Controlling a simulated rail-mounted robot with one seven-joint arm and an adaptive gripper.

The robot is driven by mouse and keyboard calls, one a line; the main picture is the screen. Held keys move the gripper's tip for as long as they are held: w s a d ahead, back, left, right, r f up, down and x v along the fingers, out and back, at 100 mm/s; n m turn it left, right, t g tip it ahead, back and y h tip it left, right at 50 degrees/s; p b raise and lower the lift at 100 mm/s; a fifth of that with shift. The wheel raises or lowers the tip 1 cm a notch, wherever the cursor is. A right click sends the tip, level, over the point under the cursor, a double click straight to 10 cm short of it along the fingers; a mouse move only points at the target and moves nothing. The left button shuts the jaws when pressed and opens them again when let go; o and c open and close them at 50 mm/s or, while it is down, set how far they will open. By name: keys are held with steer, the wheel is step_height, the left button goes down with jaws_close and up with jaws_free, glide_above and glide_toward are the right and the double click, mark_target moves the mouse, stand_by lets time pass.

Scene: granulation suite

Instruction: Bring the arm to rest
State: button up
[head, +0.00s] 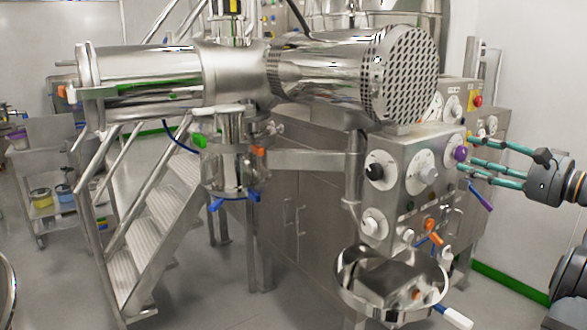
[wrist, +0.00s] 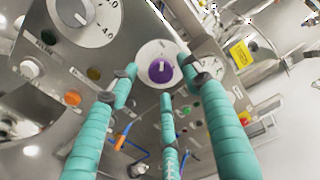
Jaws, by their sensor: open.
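My gripper (head: 471,158) is at the right in the head view, with long teal fingers reaching left to the steel control panel (head: 405,198). It is open and nothing shows between its fingers as held. In the wrist view the spread fingertips (wrist: 158,78) stand around the purple knob (wrist: 160,72) on its white dial. The knob also shows in the head view (head: 460,153), close to the fingertips. I cannot tell whether any finger touches it. The dark wrist of my arm enters from the right edge.
A round steel bowl (head: 352,288) with a white handle is below. The white wall side at right looks clear.

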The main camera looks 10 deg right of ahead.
steer(key=x, duration=0.3)
steer(key=shift+s, duration=0.15)
